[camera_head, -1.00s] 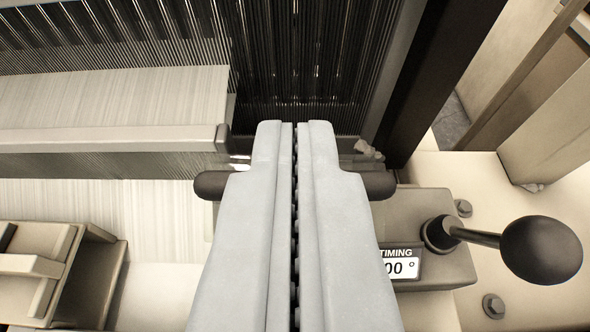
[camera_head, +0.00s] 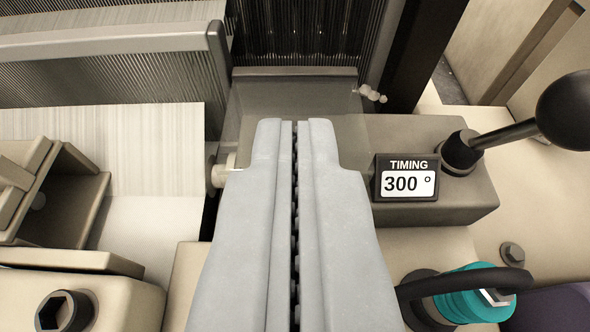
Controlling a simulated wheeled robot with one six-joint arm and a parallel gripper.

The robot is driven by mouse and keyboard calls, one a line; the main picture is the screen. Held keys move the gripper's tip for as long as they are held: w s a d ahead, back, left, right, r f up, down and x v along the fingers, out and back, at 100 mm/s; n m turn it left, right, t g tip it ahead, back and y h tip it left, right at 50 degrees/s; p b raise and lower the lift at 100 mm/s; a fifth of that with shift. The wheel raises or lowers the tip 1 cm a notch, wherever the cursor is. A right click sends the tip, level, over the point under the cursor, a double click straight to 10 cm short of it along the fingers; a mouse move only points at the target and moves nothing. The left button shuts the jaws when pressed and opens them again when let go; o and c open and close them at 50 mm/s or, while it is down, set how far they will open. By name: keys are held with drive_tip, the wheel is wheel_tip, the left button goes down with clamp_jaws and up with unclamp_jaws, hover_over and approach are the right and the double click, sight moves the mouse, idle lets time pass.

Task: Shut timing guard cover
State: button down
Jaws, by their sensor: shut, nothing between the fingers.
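My gripper (camera_head: 295,124) is shut and empty, its two pale fingers side by side in the middle of the picture. Just beyond the fingertips is a dark, smoky, see-through panel (camera_head: 290,92) with a darker far edge, which looks like the timing guard cover. My fingers hide its near part, so I cannot tell whether it is fully shut or whether they touch it. The timing block (camera_head: 450,195) lies right of the fingers, with a display (camera_head: 407,184) reading TIMING 300 °. A black-knobbed lever (camera_head: 510,130) rises from it.
Loom reed and threads (camera_head: 300,35) fill the back, with pale cloth (camera_head: 110,140) at left. A dark post (camera_head: 425,50) stands at back right. A teal fitting with a black loop (camera_head: 470,300) lies at lower right. An open box-like part (camera_head: 70,200) stands at left.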

drive_tip(key=s+r+t, duration=0.1)
drive_tip(key=s+r, duration=0.1)
drive_tip(key=s, duration=1.5)
drive_tip(key=s+r+t, duration=0.2)
drive_tip(key=s, duration=1.5)
drive_tip(key=shift+s, duration=0.25)
